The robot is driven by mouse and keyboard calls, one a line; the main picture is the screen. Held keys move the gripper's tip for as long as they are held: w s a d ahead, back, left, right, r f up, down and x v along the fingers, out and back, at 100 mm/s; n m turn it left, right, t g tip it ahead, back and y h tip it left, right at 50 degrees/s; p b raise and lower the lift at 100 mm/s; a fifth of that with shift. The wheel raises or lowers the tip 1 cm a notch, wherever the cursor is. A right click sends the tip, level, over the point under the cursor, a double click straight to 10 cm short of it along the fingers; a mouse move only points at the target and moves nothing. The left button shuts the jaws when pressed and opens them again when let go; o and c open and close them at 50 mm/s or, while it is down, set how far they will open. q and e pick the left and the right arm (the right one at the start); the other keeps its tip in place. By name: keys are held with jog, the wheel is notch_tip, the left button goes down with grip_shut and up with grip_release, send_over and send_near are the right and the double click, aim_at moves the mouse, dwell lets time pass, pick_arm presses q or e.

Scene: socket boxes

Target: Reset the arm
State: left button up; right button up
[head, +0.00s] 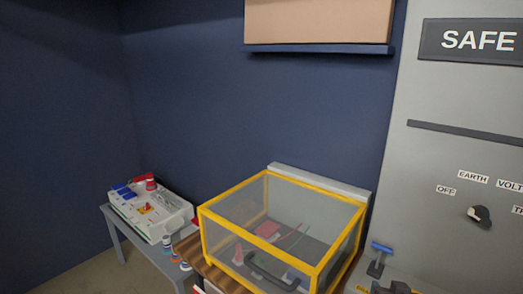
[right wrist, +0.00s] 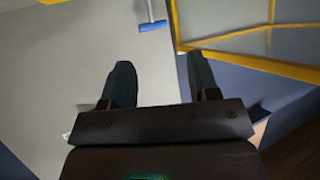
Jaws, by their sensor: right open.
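My right gripper (right wrist: 160,82) is open in the right wrist view, its two dark fingers apart with nothing between them. Beyond the fingers is a grey surface with a blue-handled lever (right wrist: 153,26), apart from the fingertips. In the head view the lever (head: 381,248) stands right of the yellow-framed box (head: 283,237). A dark shape at the bottom edge near it seems to be part of my right gripper (head: 394,288), mostly cut off. My left gripper is not in view.
The clear-walled box holds red and dark items. Left of it, a small table (head: 117,232) bears a white case (head: 150,213) with coloured parts. A grey panel (head: 452,92) with a dark knob (head: 480,214) stands at the right. A shelf (head: 318,49) hangs above.

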jog(key=s+a+f+n+y, duration=0.1)
jog(key=s+f, duration=0.5)
jog(key=s+a+f+n+y+b, duration=0.1)
jog(key=s+f+n, duration=0.1)
jog(key=s+f, duration=0.4)
jog(key=s+a+f+n+y+b, duration=0.1)
jog(key=s+f, duration=0.5)
jog(key=s, duration=0.1)
jog(key=shift+s+f+n, duration=0.3)
jog(key=shift+s+g, duration=0.15)
jog(key=shift+g, duration=0.15)
jog(key=shift+c, duration=1.2)
jog(key=shift+f, duration=0.1)
